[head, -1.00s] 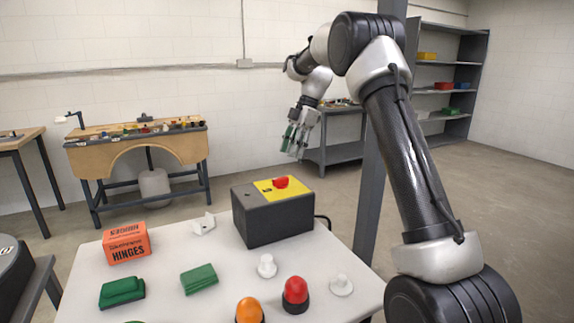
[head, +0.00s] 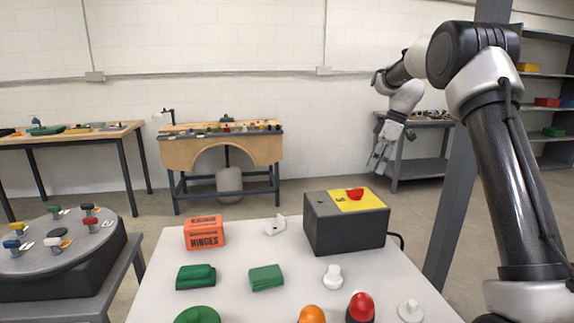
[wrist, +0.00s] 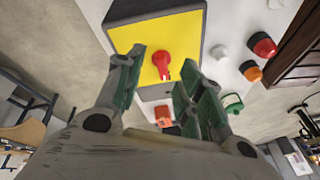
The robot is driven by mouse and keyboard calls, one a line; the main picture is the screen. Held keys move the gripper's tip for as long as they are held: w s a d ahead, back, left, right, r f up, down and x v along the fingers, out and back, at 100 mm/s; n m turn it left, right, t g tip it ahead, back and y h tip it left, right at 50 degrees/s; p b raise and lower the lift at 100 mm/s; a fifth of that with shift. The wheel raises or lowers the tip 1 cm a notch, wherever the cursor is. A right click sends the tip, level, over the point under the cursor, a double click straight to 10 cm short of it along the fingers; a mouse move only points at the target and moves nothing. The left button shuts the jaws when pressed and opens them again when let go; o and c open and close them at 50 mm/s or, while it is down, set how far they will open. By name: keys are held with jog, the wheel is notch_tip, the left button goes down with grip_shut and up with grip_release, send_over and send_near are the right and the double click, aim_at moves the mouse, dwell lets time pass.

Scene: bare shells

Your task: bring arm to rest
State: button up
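My gripper (head: 384,157) hangs at the end of my arm in the head view, raised beyond the table and to the right of the grey box. In the wrist view my gripper (wrist: 157,88) shows two green-padded fingers spread apart with nothing held between them. The dark grey box (head: 325,234) with a yellow top and a red knob (head: 355,194) stands on the white table (head: 235,294). The box's yellow top (wrist: 135,37) and red knob (wrist: 162,63) show ahead of the fingers in the wrist view, apart from them.
On the table are an orange hinges box (head: 204,233), green blocks (head: 196,276), a white bracket (head: 275,225) and orange and red domes (head: 360,306). A dark round stand (head: 55,270) with coloured knobs is at left. A grey post (head: 462,165) stands beside my arm. Open floor lies behind the table.

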jog(key=s+d+r+m+t+h, duration=0.1)
jog(key=s+m, duration=0.3)
jog(key=s, duration=1)
jog(key=s+d+r+m+t+h, duration=0.1)
jog(key=s+m, duration=0.4)
jog(key=s, duration=0.9)
jog(key=s+d+r+m+t+h, duration=0.1)
jog(key=s+d+r+m+t, duration=0.2)
jog(key=s, duration=1.1)
jog(key=shift+d+m+h, duration=0.25)
jog(key=shift+m+h, duration=0.15)
jog(key=shift+m, duration=0.8)
